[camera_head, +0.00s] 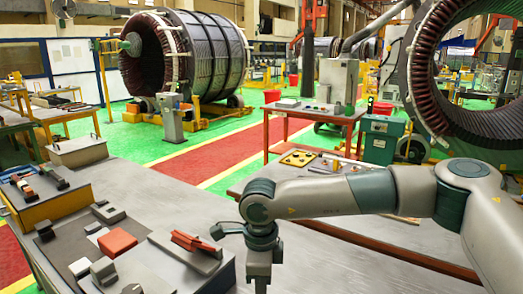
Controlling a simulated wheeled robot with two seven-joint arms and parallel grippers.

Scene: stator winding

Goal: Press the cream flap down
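I cannot clearly make out a cream flap. The nearest candidate is a pale grey flat plate (178,264) with a red bar (197,244) on it, at the front of the grey table (150,205). My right gripper (261,282) hangs downward to the right of this plate, apart from it in the picture. Its tips are cut off by the lower edge, so its opening is hidden. My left gripper is not in view.
A dark mat left of the plate holds a red block (118,242) and several grey blocks. A yellow-sided tray (62,207) and a lidded grey box (78,151) stand farther left. The table's middle is clear. A red-framed bench (315,112) stands behind.

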